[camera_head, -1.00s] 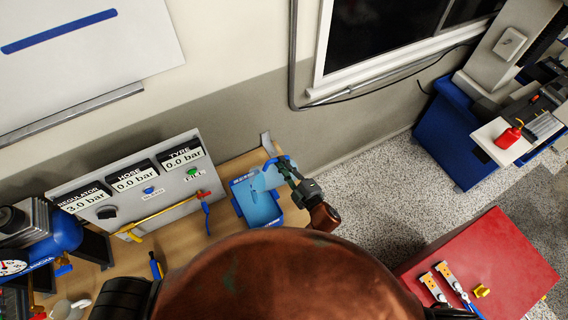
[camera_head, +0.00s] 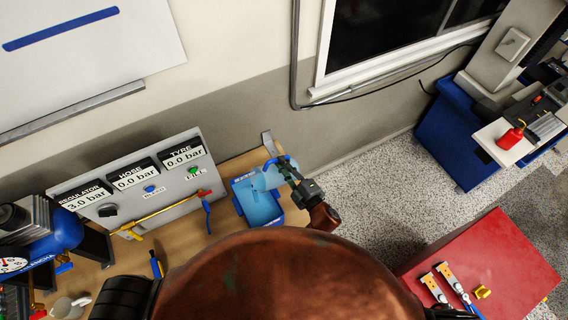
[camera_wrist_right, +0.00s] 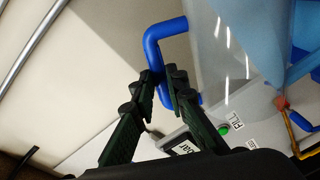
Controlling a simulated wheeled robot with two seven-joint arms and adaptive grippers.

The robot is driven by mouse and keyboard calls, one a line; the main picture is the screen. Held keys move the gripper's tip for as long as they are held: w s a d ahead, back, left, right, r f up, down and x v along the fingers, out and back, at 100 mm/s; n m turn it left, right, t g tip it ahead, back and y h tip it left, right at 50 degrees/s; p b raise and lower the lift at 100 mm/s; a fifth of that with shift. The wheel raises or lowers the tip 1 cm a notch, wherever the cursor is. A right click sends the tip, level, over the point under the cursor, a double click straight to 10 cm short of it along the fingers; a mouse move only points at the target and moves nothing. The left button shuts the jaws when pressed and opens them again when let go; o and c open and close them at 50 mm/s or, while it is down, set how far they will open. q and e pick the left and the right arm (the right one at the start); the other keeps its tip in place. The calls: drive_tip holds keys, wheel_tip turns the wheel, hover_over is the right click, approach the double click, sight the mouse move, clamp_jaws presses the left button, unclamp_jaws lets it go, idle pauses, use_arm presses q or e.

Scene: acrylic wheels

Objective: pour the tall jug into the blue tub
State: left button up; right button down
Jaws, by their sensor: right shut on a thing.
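The tall jug (camera_head: 273,178) is clear with a blue handle, and is held tilted above the far right part of the blue tub (camera_head: 243,187). The tub stands on the wooden bench. My right gripper (camera_head: 283,166) is shut on the jug's handle. In the right wrist view, the fingers (camera_wrist_right: 166,88) close around the blue handle (camera_wrist_right: 152,48), and the clear jug body (camera_wrist_right: 215,55) lies just right of them. Blue shows through and beside the jug there; I cannot tell liquid from tub. My left gripper is not in view.
A gauge panel (camera_head: 150,205) with a yellow pipe stands left of the tub. A red cabinet (camera_head: 490,265) stands at the right. The wall is close behind the bench.

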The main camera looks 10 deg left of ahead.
drive_tip(key=shift+r, duration=0.15)
drive_tip(key=w+d+m+p, duration=0.1)
drive_tip(key=m+p, duration=0.1)
drive_tip(key=m, duration=0.1)
drive_tip(key=shift+w+d+r, duration=0.35)
drive_tip(key=shift+d, duration=0.05)
drive_tip(key=shift+w+d+f+m+p, duration=0.15)
drive_tip(key=shift+d+m+p, duration=0.15)
drive_tip(key=shift+p, duration=0.1)
drive_tip(key=shift+f, duration=0.1)
